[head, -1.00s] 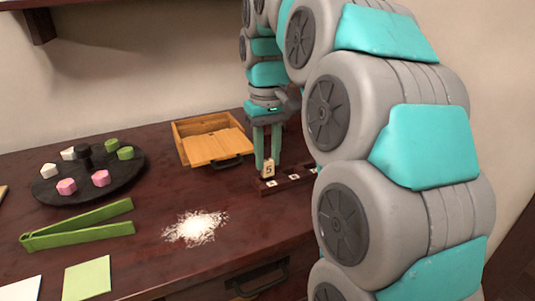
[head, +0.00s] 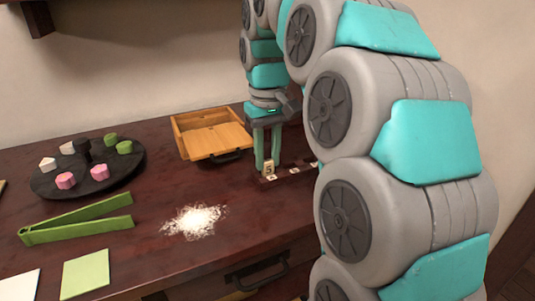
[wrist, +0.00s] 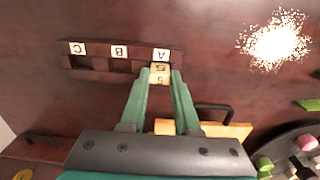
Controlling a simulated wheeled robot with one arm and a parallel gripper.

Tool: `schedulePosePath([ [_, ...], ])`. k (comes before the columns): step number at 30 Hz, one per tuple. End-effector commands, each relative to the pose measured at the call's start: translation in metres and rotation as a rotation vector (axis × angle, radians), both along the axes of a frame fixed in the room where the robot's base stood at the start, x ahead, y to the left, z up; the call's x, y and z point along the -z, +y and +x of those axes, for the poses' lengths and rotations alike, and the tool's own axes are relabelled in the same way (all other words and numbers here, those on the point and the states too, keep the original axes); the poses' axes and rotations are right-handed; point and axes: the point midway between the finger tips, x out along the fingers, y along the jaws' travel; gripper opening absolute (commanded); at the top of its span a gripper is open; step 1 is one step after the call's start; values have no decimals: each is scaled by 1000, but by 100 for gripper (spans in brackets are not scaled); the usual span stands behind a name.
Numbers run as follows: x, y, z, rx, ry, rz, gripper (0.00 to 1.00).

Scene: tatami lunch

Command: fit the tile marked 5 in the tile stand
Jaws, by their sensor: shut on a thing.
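The small cream tile marked 5 (head: 269,168) stands upright at the left end of the dark wooden tile stand (head: 283,174). In the wrist view the tile (wrist: 160,72) is at the slot beside label A, and the stand (wrist: 90,62) also carries labels B and C, whose slots look empty. My gripper (head: 267,163) points down and is shut on the tile; its green fingers also show in the wrist view (wrist: 159,84). The tile's lower part is hidden by the stand's front. I cannot tell whether it rests on the slot floor.
A light wooden box (head: 212,133) with a dark handle is close behind my gripper. White powder (head: 193,220) lies front left. Green tongs (head: 80,218) and a black round tray (head: 50,184) with colored pieces are further left. Bare tabletop lies between powder and stand.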

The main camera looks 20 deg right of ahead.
Motion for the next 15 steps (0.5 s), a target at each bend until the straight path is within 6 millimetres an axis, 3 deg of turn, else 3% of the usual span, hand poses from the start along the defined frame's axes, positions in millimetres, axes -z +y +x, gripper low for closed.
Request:
schedulePosePath([
  [10,6,0,0,0,-1,0,0],
  [11,6,0,0,0,-1,0,31],
  [15,6,0,0,0,-1,0,47],
])
